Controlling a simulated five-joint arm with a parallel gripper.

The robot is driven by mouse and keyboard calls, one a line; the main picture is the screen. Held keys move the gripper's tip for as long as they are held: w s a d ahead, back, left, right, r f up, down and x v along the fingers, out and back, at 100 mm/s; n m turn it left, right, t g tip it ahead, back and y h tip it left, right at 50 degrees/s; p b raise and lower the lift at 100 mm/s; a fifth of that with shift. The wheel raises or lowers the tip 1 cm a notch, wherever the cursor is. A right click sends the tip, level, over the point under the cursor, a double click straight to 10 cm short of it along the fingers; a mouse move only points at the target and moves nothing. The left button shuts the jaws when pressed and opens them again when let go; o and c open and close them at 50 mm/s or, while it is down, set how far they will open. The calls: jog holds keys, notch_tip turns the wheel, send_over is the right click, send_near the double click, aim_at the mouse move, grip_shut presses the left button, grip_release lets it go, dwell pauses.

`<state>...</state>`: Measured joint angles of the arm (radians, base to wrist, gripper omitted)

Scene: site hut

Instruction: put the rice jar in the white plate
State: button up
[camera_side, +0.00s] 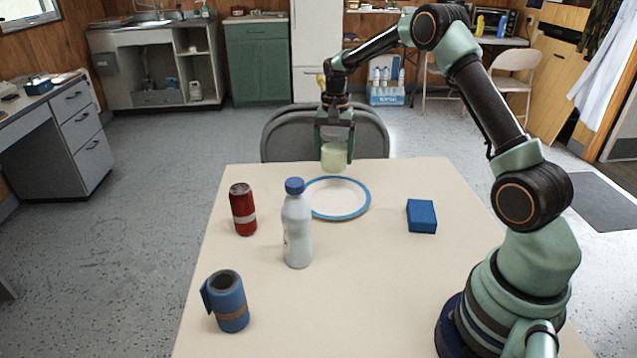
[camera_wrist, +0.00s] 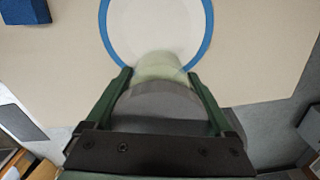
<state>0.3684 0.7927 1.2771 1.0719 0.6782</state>
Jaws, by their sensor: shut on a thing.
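The rice jar (camera_side: 334,158) is a small pale jar with a grey lid. My gripper (camera_side: 335,150) is shut on it and holds it upright, near the far edge of the table. In the wrist view the jar (camera_wrist: 160,72) sits between the two green fingers of my gripper (camera_wrist: 158,80). The white plate (camera_side: 337,198) has a blue rim and lies flat on the table, empty. In the side view the jar appears just above the plate's far rim. In the wrist view the jar overlaps the near rim of the plate (camera_wrist: 160,25).
A white bottle with a blue cap (camera_side: 297,230) stands in front of the plate's left side. A grey chair (camera_side: 280,135) stands behind the table (camera_side: 400,270).

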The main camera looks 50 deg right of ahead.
aim_at(333, 170)
jog(key=shift+f, duration=2.1)
jog(key=shift+f, duration=0.6)
jog(key=o, duration=1.5)
